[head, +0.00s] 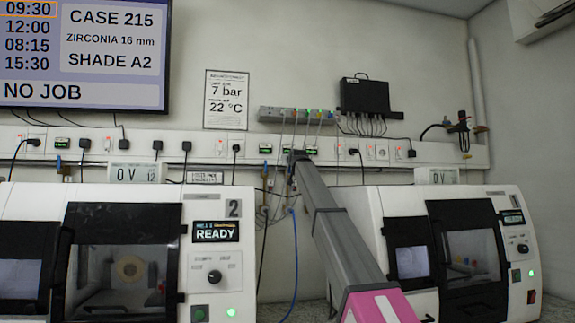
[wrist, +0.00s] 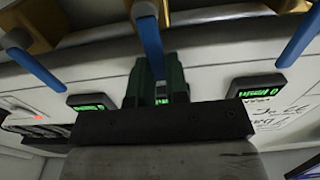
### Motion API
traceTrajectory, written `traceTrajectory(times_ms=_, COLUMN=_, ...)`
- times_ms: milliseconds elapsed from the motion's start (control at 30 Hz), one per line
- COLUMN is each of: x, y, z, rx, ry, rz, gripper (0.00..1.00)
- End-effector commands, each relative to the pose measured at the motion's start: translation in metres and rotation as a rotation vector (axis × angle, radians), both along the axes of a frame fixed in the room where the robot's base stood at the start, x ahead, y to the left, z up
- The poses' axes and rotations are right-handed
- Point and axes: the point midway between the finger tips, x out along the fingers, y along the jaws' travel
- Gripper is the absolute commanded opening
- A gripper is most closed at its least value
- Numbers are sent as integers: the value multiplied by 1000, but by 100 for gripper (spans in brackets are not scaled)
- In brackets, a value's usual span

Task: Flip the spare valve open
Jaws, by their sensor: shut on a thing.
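In the wrist view, a blue valve lever (wrist: 149,44) on a brass body (wrist: 147,8) runs between the green fingers of my gripper (wrist: 159,82). The fingers are shut on this lever. In the head view, my gripper (head: 297,157) is up at the white wall rail, with my arm covering part of the area. Another blue lever (wrist: 35,70) is to the left in the wrist view and one (wrist: 300,40) to the right, both clear of the fingers. I cannot read which valve is the spare.
Small green displays (wrist: 90,103) and (wrist: 258,87) sit on either side of my gripper. Cables and a blue hose (head: 294,255) hang below the rail. White machines (head: 225,285) and (head: 370,220) stand on both sides. A grey manifold (head: 295,115) is above.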

Motion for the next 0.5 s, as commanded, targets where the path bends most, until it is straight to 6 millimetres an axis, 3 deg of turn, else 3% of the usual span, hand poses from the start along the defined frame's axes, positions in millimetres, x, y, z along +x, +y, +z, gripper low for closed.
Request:
traceTrajectory(times_ms=367, x=0, y=-2, z=0, rx=34, ry=11, rz=0, gripper=0)
traceTrajectory(times_ms=400, x=0, y=-2, z=0, rx=34, ry=11, rz=0, gripper=24)
traceTrajectory(times_ms=467, x=0, y=-2, z=0, rx=33, ry=11, rz=0, gripper=40)
traceTrajectory(times_ms=500, x=0, y=-2, z=0, rx=33, ry=11, rz=0, gripper=40)
